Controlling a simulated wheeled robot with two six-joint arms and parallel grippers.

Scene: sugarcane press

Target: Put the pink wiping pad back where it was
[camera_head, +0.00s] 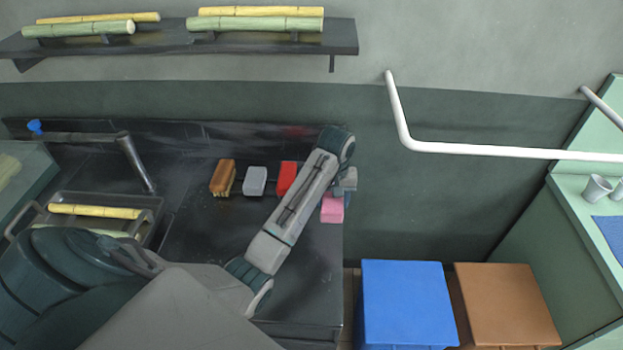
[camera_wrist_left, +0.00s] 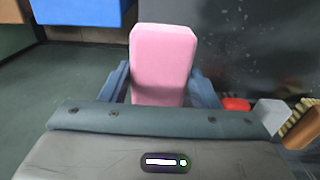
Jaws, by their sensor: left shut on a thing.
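The pink wiping pad (camera_head: 332,208) is at the right end of the dark counter (camera_head: 300,290) in the head view, partly hidden by my left arm. It also shows in the left wrist view (camera_wrist_left: 163,60), upright between the fingers. My left gripper (camera_head: 344,186) is shut on the pad. I cannot tell from these frames whether the pad touches the counter. My right gripper is not in view.
A red block (camera_head: 286,178), a grey block (camera_head: 255,181) and a brown brush (camera_head: 223,177) stand in a row left of the pad. A blue box (camera_head: 405,300) and a brown box (camera_head: 508,305) stand beyond the counter's right edge. A tray (camera_head: 150,203) holds cane.

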